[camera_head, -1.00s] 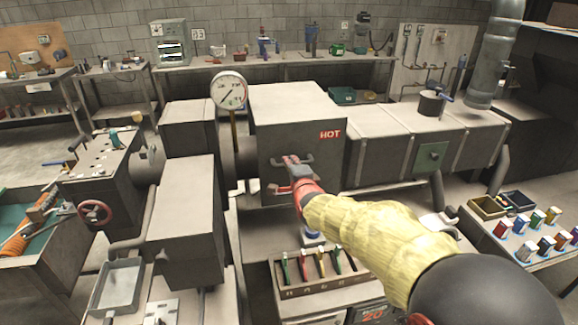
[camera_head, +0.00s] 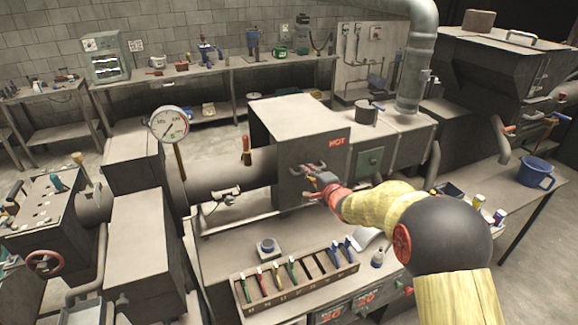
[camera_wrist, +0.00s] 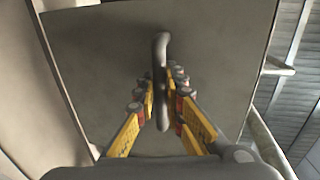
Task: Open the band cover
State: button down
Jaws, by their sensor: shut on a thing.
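The band cover (camera_head: 305,140) is a large grey box marked HOT, sitting over the barrel. A bare stretch of dark barrel (camera_head: 220,175) shows to its left. The cover's front handle (camera_wrist: 161,48) is a grey bar, upright in the wrist view. My gripper (camera_head: 315,180) is at the front face of the cover, and its yellow-sided fingers are shut on the handle from both sides. The fingers also show in the wrist view (camera_wrist: 162,92). The exact finger contact is partly hidden by the handle.
A round gauge (camera_head: 169,124) stands left of the barrel. A brown-handled item (camera_head: 246,150) sticks up beside the cover. Below are a rack of coloured tools (camera_head: 292,283) and a small cup (camera_head: 267,246). Ducting (camera_head: 418,50) rises behind right.

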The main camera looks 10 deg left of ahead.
aim_at(318, 168)
jog(key=shift+w+d+f+p, duration=0.1)
jog(key=shift+w+d+p, duration=0.45)
jog(key=shift+d, duration=0.35)
jog(key=shift+w+d+f+p, duration=0.1)
jog(key=shift+w+d+p, duration=0.35)
jog(key=shift+d, duration=0.45)
jog(key=c, duration=1.9)
grip_release()
jog(key=shift+r, duration=0.1)
jog(key=shift+r, duration=0.1)
jog(key=v, duration=1.2)
